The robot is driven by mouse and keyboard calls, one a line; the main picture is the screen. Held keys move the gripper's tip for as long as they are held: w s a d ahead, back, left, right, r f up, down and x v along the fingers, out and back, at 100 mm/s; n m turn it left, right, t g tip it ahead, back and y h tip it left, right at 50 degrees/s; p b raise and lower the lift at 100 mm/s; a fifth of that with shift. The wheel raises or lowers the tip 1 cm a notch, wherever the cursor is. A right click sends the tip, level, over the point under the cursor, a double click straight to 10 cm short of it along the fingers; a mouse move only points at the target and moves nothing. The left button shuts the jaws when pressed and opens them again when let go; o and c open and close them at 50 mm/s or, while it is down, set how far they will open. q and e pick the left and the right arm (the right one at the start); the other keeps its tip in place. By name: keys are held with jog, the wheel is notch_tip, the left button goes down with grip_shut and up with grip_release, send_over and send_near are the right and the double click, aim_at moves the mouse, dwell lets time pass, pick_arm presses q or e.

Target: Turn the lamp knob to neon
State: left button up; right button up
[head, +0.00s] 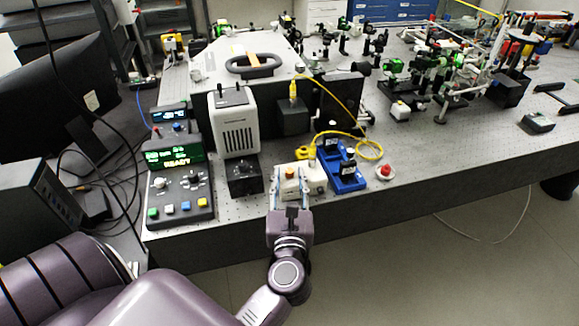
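A white vented lamp housing (233,125) stands near the front edge of the bench. A small black box with a dial-like knob (243,168) sits in front of it; its markings are too small to read. My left gripper (290,188) is at the bench's front edge, right of that black box. Its two fingers are spread apart, in front of or around the near side of a cream box (315,179) with an orange-brown knob (291,172). I cannot tell whether they touch it. Nothing shows held between the fingers. My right gripper is not in view.
A control console (180,190) with a lit green display and coloured buttons stands left of the black box. A blue holder (345,180) and a red button on a white base (385,172) stand to the right. The bench front (460,165) farther right is clear.

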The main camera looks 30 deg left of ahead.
pick_arm(q)
jog(key=shift+x, duration=1.3)
jog(key=shift+d, duration=0.1)
grip_shut()
